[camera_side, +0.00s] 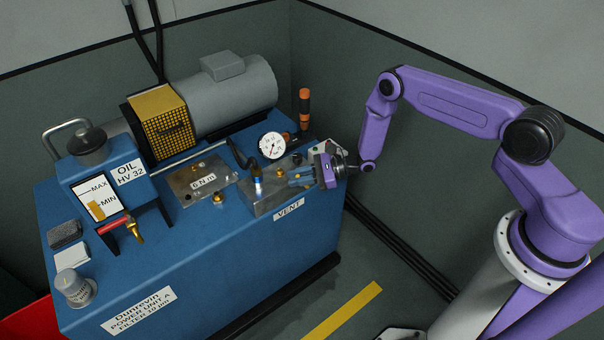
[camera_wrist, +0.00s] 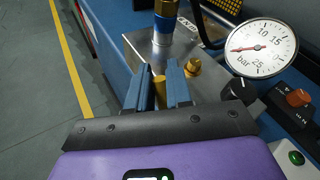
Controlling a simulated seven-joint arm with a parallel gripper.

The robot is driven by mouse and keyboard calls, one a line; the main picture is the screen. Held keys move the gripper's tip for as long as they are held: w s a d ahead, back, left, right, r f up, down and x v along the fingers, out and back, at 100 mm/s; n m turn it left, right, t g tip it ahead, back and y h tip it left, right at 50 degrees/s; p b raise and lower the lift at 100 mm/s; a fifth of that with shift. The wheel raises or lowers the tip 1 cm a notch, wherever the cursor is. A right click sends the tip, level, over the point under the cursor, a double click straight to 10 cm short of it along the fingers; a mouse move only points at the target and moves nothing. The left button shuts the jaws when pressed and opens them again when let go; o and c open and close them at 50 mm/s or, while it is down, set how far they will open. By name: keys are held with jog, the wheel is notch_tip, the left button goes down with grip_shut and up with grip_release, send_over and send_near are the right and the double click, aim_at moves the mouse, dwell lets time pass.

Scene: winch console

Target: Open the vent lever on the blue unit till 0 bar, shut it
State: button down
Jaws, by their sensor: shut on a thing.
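The blue unit (camera_side: 235,265) fills the left half of the side view, with a white VENT label (camera_side: 289,209) on its front edge. My gripper (camera_side: 297,179) is at the metal block above that label. In the wrist view its two blue fingers (camera_wrist: 158,88) are on either side of a brass-coloured piece, which I take for the vent lever (camera_wrist: 159,92). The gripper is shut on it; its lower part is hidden. The pressure gauge (camera_wrist: 262,47) is marked in bar. Its red needle points left, below the 10 mark; the exact reading is unclear.
A hose with a blue fitting (camera_wrist: 164,25) and a brass screw (camera_wrist: 194,64) stand close to my fingers. An orange-topped part (camera_side: 304,103) stands behind the gauge. A red-handled tap (camera_side: 118,223) is at the left.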

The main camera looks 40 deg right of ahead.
jog(key=shift+a+f+h, duration=0.15)
jog(key=shift+h, duration=0.15)
jog(key=c, duration=1.1)
grip_release()
jog(key=shift+c, duration=0.2)
jog(key=v, duration=1.7)
jog(key=shift+d, duration=0.25)
jog(key=shift+r, duration=0.25)
grip_shut()
jog(key=shift+s+r+g+h, duration=0.1)
jog(key=shift+r+g+h, duration=0.25)
jog(key=shift+h, duration=0.45)
